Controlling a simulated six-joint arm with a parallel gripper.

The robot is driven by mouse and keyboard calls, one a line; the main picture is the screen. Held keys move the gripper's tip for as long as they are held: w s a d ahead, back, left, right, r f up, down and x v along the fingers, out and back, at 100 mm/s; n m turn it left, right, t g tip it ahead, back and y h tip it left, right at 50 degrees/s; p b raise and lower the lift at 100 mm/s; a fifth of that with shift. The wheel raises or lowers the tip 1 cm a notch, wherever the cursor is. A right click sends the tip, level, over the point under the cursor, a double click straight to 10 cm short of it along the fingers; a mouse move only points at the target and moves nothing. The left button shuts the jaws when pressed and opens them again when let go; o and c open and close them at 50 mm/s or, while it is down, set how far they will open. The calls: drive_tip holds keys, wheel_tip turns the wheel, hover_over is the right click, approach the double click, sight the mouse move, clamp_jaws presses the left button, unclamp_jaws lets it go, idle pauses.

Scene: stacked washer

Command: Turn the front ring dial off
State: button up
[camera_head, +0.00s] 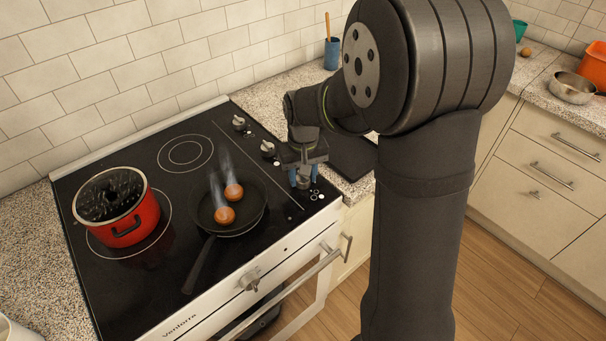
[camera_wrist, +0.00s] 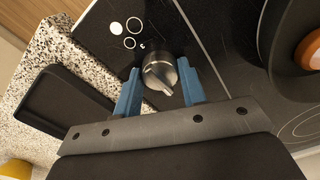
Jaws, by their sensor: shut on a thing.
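The front ring dial (camera_wrist: 160,72) is a round silver-metal knob on the black cooktop's right-hand control strip. In the wrist view it sits between the two blue fingers of my gripper (camera_wrist: 158,67), which are shut on its sides. In the head view my gripper (camera_head: 304,175) is over the front end of the strip and hides most of this dial. Two similar dials stand behind it along the strip, a middle one (camera_head: 268,149) and a back one (camera_head: 239,123). White circle markings (camera_wrist: 116,28) show beside the held dial.
A black pan (camera_head: 245,222) with two orange-brown round things stands left of my gripper. A red pot (camera_head: 132,222) is farther left. A black tray (camera_wrist: 65,98) lies on the speckled counter beside the cooktop. An oven knob (camera_head: 250,279) and handle (camera_head: 285,290) are on the front.

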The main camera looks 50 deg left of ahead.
idle(0.5)
drive_tip(key=o, duration=1)
wheel_tip(320, 180, up, 18)
drive_tip(key=shift+f, duration=0.25)
wheel_tip(320, 180, down, 18)
drive_tip(key=shift+r, duration=0.25)
idle(0.4)
